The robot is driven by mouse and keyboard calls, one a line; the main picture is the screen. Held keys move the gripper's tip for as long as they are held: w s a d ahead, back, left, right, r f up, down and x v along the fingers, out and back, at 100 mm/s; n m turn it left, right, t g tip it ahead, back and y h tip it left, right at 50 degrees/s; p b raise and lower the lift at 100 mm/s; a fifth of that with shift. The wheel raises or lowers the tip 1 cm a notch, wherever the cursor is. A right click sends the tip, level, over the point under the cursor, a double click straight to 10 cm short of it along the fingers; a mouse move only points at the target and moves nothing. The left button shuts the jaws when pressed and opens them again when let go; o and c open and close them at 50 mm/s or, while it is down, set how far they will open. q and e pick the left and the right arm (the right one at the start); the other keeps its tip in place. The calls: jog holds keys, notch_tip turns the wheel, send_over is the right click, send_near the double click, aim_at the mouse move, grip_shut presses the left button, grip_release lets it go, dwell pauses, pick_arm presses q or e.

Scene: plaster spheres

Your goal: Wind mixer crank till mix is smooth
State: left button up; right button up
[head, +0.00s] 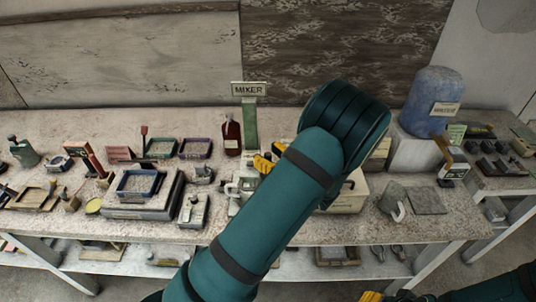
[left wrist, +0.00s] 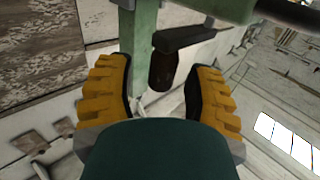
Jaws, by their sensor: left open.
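The mixer shows in the head view as a green post (head: 250,125) under a sign reading MIXER (head: 248,89). My left arm hides much of its right side. My left gripper (head: 265,162) is at the mixer, mostly behind my arm. In the left wrist view, the left gripper (left wrist: 160,95) is open, with yellow fingers apart. A crank with a dark arm (left wrist: 184,40) and a brown grip (left wrist: 162,71) shows beyond and between the fingers, with no finger seen closed on it. The mix is not visible. My right gripper (head: 371,297) barely shows at the bottom edge.
A brown bottle (head: 232,136) stands left of the mixer post. Trays, including a blue-rimmed one (head: 139,185), and small tools crowd the table's left side. A blue-grey drum (head: 433,101) stands on a white block at the right. Some bare tabletop (head: 455,225) shows at the front right.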

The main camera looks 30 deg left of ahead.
pick_arm(q)
grip_shut()
jog(key=shift+w+g, duration=0.1)
jog(key=shift+g, duration=0.2)
jog(key=shift+w+a+n+g+h+b, duration=0.4)
jog(key=shift+a+n+g+h+b, duration=0.25)
jog(key=shift+n+g, duration=1.45)
jog(key=shift+w+a+n+g+h+b, duration=0.5)
jog(key=shift+n+g, duration=0.85)
jog(key=shift+g, duration=1.5)
jog(key=shift+w+a+n+g+h+b, duration=0.25)
jog(key=shift+a+n+g+h+b, duration=0.5)
jog(key=shift+n+g, duration=1.35)
jog(key=shift+a+g, duration=0.2)
jog(key=shift+g, duration=0.35)
